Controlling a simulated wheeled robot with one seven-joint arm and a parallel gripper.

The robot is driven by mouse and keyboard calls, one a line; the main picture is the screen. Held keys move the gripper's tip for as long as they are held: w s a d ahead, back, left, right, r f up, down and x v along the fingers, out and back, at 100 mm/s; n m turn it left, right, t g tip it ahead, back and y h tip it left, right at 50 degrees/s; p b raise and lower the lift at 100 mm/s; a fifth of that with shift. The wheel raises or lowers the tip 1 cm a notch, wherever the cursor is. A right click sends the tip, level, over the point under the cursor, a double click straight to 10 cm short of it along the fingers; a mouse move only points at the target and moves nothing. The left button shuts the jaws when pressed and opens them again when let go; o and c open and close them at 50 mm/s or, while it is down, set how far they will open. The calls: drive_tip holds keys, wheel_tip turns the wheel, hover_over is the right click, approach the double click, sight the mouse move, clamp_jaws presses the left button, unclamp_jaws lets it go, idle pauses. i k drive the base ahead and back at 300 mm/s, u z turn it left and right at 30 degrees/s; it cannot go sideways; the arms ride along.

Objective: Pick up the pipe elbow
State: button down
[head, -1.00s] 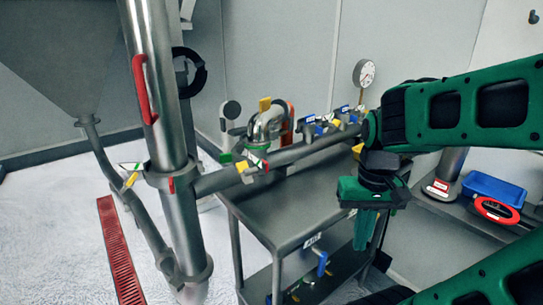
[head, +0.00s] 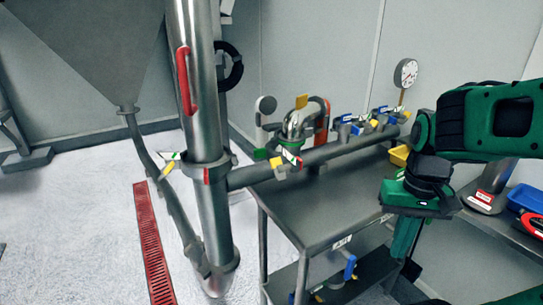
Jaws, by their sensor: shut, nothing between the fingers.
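What looks like the pipe elbow (head: 293,124) is a shiny curved metal piece at the back left of the steel table, by the horizontal pipe. Yellow, green and red parts crowd around it, so its ends are partly hidden. My gripper (head: 403,248) is at the right, pointing down beside the table's right side. It is shut and empty, well to the right of the elbow and apart from it.
A thick vertical pipe (head: 205,130) with a red handle stands left of the table. The horizontal pipe (head: 335,150) with several valves crosses above the tabletop (head: 315,205), whose middle is bare. A pressure gauge (head: 406,73) rises at the back right.

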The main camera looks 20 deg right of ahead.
sight(311, 110)
drive_tip(key=z, duration=0.65)
drive_tip(key=i, duration=0.35)
drive_tip(key=z, duration=0.15)
